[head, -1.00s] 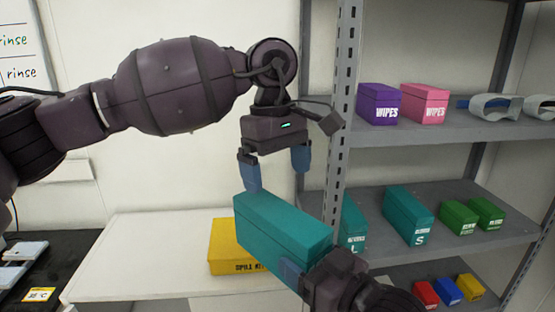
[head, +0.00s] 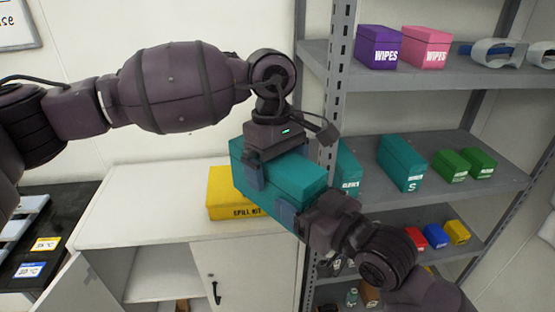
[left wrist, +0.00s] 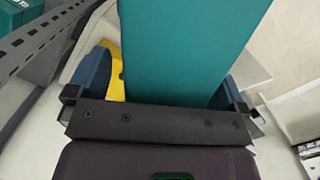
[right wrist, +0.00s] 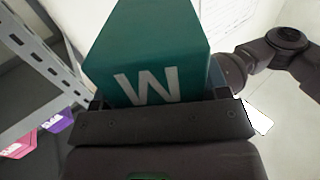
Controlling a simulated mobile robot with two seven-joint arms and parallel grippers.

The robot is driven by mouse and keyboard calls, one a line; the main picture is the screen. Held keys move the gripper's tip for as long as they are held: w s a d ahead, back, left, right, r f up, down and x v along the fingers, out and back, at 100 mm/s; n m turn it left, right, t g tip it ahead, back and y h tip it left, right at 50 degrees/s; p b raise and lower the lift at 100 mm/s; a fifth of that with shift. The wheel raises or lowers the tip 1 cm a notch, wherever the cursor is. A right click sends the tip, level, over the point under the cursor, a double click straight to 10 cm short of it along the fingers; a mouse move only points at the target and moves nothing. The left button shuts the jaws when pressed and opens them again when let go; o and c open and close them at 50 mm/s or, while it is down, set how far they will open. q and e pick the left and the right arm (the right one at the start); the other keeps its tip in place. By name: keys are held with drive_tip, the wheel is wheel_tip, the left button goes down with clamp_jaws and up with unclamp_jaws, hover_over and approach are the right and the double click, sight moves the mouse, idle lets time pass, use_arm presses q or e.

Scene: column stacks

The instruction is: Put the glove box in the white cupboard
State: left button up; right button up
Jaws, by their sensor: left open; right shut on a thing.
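The teal glove box (head: 285,172) is held in the air in front of the shelf rack. My right gripper (head: 290,215) is shut on its near right end. In the right wrist view the box end (right wrist: 150,60) shows a white letter, and the jaws are at its sides. My left gripper (head: 268,178) is open, its fingers on either side of the box's far part; the left wrist view also shows the box (left wrist: 185,50) between the blue fingers. The white cupboard (head: 160,215) stands below left, its left door (head: 80,290) swung open and its right door shut.
A yellow spill kit (head: 228,195) stands on the cupboard top behind the box. The grey shelf rack (head: 440,195) at right holds purple and pink wipes boxes, goggles, more teal boxes and small coloured boxes. A dark bench is at far left.

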use_arm(q)
drive_tip(key=c, duration=1.1)
drive_tip(key=shift+r, duration=0.1)
drive_tip(key=shift+c, duration=1.3)
use_arm(e)
drive_tip(key=o, duration=1.3)
